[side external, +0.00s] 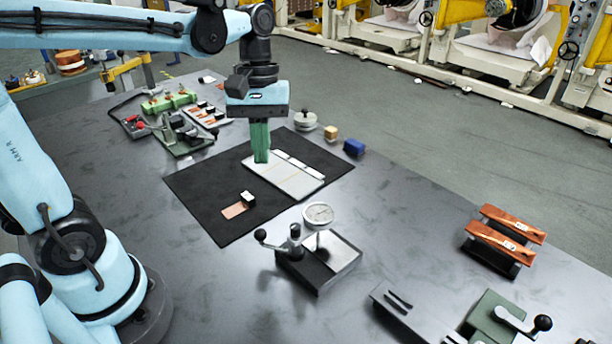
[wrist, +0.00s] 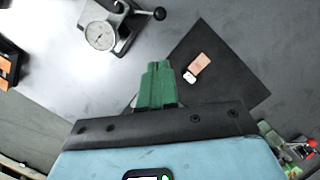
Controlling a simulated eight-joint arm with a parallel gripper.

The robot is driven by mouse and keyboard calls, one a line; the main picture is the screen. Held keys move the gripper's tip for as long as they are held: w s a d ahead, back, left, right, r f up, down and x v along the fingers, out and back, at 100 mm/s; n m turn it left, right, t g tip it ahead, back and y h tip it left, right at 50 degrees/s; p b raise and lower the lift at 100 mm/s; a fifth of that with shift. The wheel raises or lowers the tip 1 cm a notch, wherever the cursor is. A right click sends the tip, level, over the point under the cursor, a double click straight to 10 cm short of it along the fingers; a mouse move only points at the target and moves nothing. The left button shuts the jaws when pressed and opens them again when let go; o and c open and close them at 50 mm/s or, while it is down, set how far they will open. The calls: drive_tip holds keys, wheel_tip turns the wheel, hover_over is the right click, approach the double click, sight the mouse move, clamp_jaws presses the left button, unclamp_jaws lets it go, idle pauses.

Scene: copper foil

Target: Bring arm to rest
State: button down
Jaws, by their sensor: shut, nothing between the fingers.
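My gripper (side external: 261,150) hangs from my light blue arm above the far part of a black mat (side external: 205,190), over the left end of a pale flat plate (side external: 290,178). Its green fingers are shut with nothing between them. In the wrist view the closed fingers (wrist: 158,68) point away over the table beside the mat (wrist: 240,75). A small copper foil piece (side external: 233,211) lies on the mat with a small black and white block (side external: 248,198) at its edge. The foil also shows in the wrist view (wrist: 199,63).
A dial gauge (side external: 318,214) on a stand with a lever is in front of the mat. Copper strips (side external: 506,232) lie on a dark holder at right. Green and grey fixtures (side external: 180,130) stand at the back left. A blue block (side external: 354,147) sits beyond the mat. The table's right middle is clear.

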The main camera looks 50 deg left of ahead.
drive_tip(key=shift+a+r, duration=0.1)
drive_tip(key=shift+r, duration=0.55)
drive_tip(key=shift+s+d+f+m, duration=0.4)
drive_tip(key=shift+s+d+f, duration=0.15)
drive_tip(key=shift+f, duration=1.35)
drive_tip(key=shift+s+d+f+m, duration=0.4)
drive_tip(key=shift+s+d+f, duration=0.1)
drive_tip(key=shift+f, duration=1.45)
drive_tip(key=shift+s+d+f+m, duration=0.45)
drive_tip(key=shift+d+f, duration=0.1)
drive_tip(key=shift+f, duration=1.35)
